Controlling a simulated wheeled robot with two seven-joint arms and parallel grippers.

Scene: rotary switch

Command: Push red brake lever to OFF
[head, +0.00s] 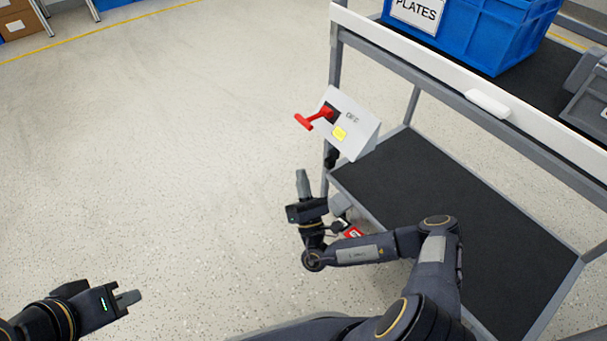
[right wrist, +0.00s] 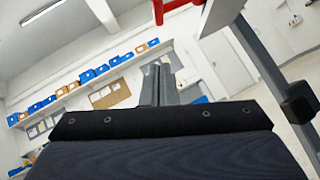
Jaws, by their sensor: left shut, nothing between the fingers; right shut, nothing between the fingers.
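The red brake lever (head: 314,119) is a T-shaped handle on a grey switch box (head: 357,129) fixed to the cart's post. It sticks out to the left of the box, with a yellow label (head: 339,133) beside it and small lettering that I cannot read clearly. My right gripper (head: 303,182) is shut and empty, below the lever and apart from it, pointing up. In the right wrist view, part of the red lever (right wrist: 178,8) shows at the top edge, above the shut fingers (right wrist: 160,82). My left gripper (head: 130,298) is shut and empty at the lower left, far from the lever.
A cart with a black lower shelf (head: 430,190) and grey posts stands at the right. Its upper shelf carries a blue crate (head: 480,30) marked PLATES and a grey bin (head: 588,100). A dark clamp (head: 331,158) sits below the box. The floor to the left is clear.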

